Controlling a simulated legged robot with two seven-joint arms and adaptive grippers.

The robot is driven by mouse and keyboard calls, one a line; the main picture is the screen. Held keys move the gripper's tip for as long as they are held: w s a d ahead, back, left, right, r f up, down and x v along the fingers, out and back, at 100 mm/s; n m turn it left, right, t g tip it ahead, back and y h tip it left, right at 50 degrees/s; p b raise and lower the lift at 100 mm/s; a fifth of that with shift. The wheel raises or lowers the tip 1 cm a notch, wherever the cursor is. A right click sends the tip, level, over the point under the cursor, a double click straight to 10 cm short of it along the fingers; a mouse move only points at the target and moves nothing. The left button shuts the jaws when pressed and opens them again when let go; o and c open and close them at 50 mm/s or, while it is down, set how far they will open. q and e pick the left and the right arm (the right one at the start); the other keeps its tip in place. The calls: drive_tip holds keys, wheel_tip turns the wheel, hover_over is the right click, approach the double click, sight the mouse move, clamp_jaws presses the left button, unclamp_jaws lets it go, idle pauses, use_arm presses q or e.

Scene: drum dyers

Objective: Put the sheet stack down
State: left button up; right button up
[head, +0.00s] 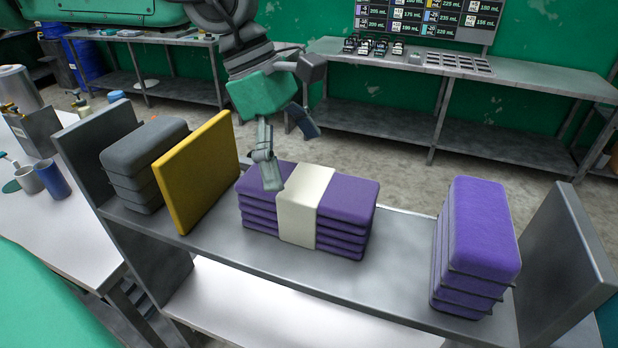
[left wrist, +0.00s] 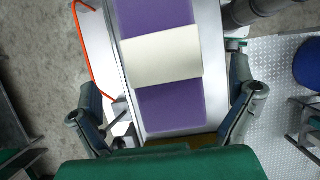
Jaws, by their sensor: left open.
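A stack of folded purple sheets (head: 345,205) with a cream band (head: 305,205) around its middle lies flat on the grey metal shelf (head: 400,250). My left gripper (head: 284,148) is open and empty above and behind it; one finger overlaps the stack's left part in the head view, and I cannot tell if it touches. In the left wrist view the banded stack (left wrist: 165,105) runs lengthwise between the spread fingers of my left gripper (left wrist: 163,112), with gaps on both sides. My right gripper is not in view.
A yellow divider (head: 198,170) and a grey stack (head: 145,165) stand left of the banded stack. A second purple stack (head: 480,240) stands on the right near the shelf's upright end plate (head: 565,265). Bare shelf lies between the purple stacks.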

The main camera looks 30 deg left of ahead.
use_arm(q)
drive_tip(key=v, duration=0.6)
drive_tip(key=shift+d+r, duration=0.15)
drive_tip(key=shift+d, duration=0.1)
drive_tip(key=shift+s+r, duration=0.1)
drive_tip(key=shift+r, duration=0.3)
drive_tip(key=shift+a, duration=0.1)
drive_tip(key=shift+a+f, duration=0.1)
drive_tip(key=shift+a, duration=0.2)
